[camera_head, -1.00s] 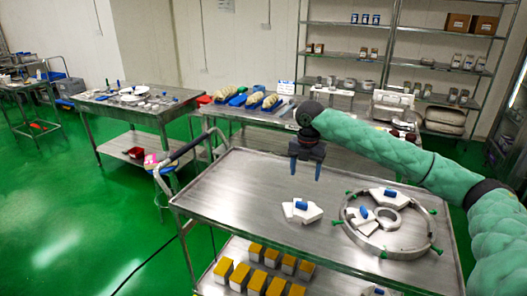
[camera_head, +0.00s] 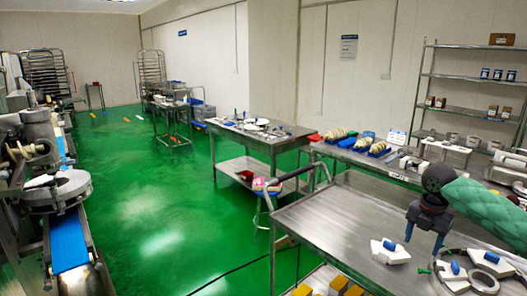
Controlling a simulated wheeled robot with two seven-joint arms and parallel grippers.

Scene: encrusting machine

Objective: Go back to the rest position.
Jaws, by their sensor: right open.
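My right gripper (camera_head: 424,238) is at the right of the head view, pointing down above the steel cart (camera_head: 322,222). Its two blue fingers are apart with nothing between them. White parts with a blue piece (camera_head: 390,251) lie on the cart just left of and below the fingers. My left gripper is not in view.
The encrusting machine with a blue belt (camera_head: 70,240) stands at the far left. A steel table with dishes (camera_head: 255,130) stands in the middle. Shelves (camera_head: 470,107) stand at the right back. The green floor (camera_head: 165,205) between machine and cart is clear.

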